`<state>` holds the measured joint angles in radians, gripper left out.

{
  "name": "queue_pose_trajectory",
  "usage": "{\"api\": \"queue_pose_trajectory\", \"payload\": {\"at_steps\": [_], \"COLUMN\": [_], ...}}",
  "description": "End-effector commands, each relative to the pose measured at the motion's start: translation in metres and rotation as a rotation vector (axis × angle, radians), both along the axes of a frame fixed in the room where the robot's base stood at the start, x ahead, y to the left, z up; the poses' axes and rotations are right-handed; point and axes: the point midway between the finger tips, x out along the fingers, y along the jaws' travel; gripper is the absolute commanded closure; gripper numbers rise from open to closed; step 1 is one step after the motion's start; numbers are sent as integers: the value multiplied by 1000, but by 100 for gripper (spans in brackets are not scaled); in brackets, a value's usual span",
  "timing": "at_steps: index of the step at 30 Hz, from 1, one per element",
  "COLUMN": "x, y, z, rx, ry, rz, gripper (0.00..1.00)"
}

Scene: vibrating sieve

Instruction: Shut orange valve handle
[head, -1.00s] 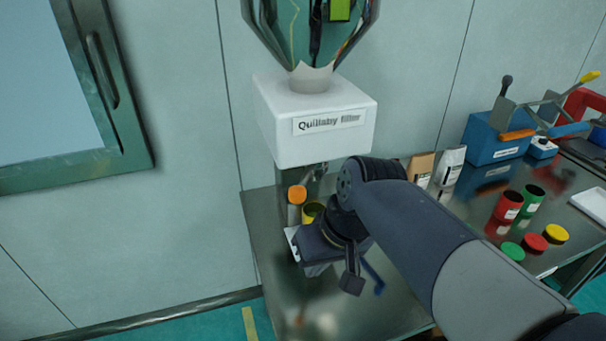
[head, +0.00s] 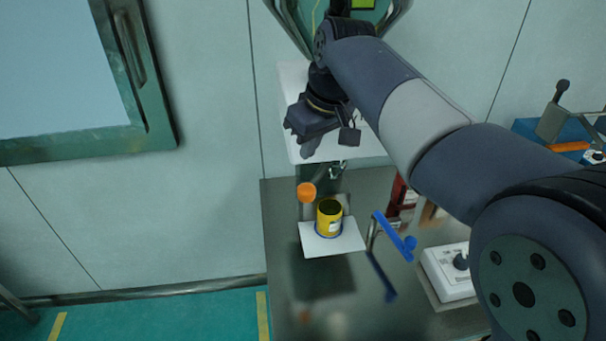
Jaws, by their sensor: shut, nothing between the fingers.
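The orange valve handle (head: 306,192) shows its rounded end at the left under the white filler box (head: 297,95). A yellow can (head: 329,222) with an open top stands upright on a white plate (head: 350,243) beneath the filler outlet. My gripper (head: 307,152) is shut and empty, in front of the filler box and above the orange handle in the picture. I see a gap between them. My arm covers much of the filler box and its label.
A blue lever (head: 394,236) stands right of the yellow can. A white device with a black knob (head: 450,272) sits farther right on the metal table (head: 380,310). Red containers (head: 403,195) stand behind. Open room lies left of the table.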

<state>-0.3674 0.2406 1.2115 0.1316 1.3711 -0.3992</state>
Motion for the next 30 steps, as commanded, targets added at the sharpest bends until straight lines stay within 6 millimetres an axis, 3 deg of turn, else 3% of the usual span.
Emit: {"api": "queue_pose_trajectory", "payload": {"at_steps": [11,22,30], "x": [2,17,24], "y": [2,17,23], "z": [-9,-69,-93], "rx": [0,0,0], "ry": [2,5,2], "rz": [-1,0,-1], "gripper": [100,100,100]}}
